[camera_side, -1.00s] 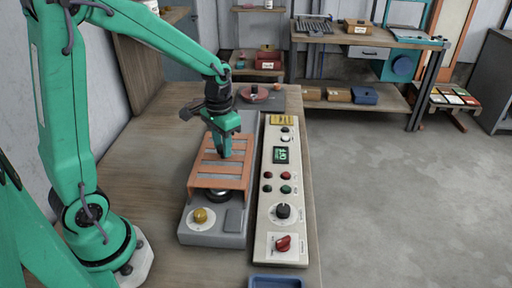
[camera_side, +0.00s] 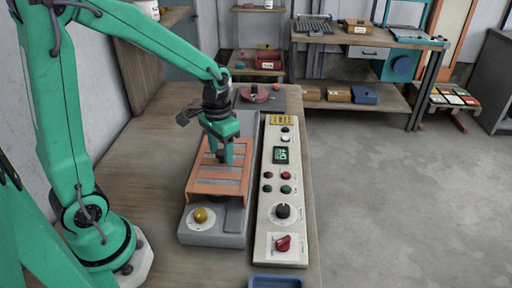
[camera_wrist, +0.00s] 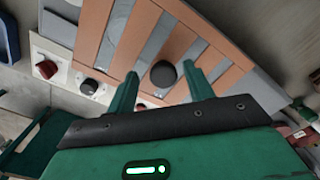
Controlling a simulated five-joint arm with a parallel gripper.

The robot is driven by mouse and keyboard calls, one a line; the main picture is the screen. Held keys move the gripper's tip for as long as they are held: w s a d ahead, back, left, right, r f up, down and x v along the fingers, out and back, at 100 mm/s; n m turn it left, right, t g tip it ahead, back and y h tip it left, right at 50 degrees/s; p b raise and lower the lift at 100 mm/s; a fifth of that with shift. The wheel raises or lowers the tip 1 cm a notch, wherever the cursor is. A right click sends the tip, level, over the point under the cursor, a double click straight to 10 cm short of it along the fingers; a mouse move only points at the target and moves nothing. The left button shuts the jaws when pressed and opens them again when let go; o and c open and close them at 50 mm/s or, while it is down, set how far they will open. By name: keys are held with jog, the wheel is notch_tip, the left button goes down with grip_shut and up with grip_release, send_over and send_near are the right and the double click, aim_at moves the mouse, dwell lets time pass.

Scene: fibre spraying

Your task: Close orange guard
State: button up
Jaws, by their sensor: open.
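The orange guard (camera_side: 218,188) is a slatted frame over the grey machine base (camera_side: 215,238). In the side view it lies low, with its front edge just behind the yellow knob (camera_side: 200,215). My gripper (camera_side: 226,158) is above the guard's rear half, fingers pointing down. In the wrist view the open fingers (camera_wrist: 162,88) straddle a dark round knob (camera_wrist: 163,74), apart from it, with the guard's slats (camera_wrist: 95,30) around it. I cannot tell whether the fingertips touch the guard, nor whether its front edge rests fully on the base.
A cream control panel (camera_side: 265,215) with a black dial (camera_side: 283,211) and a red switch (camera_side: 283,243) stands right of the machine. A blue tray (camera_side: 277,282) sits at the front bench edge. The wooden bench (camera_side: 150,170) is clear left of the machine.

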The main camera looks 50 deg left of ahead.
aim_at(220, 166)
jog(key=shift+r, duration=3.95)
jog(key=s+d+r+t, duration=0.1)
jog(key=s+r+t, duration=0.1)
jog(key=s, duration=0.3)
jog(key=s+d+r+t, duration=0.2)
jog(key=s+r+t, duration=0.1)
jog(key=s, duration=0.3)
jog(key=shift+s+d+t, duration=0.25)
jog(key=shift+s+t, duration=0.05)
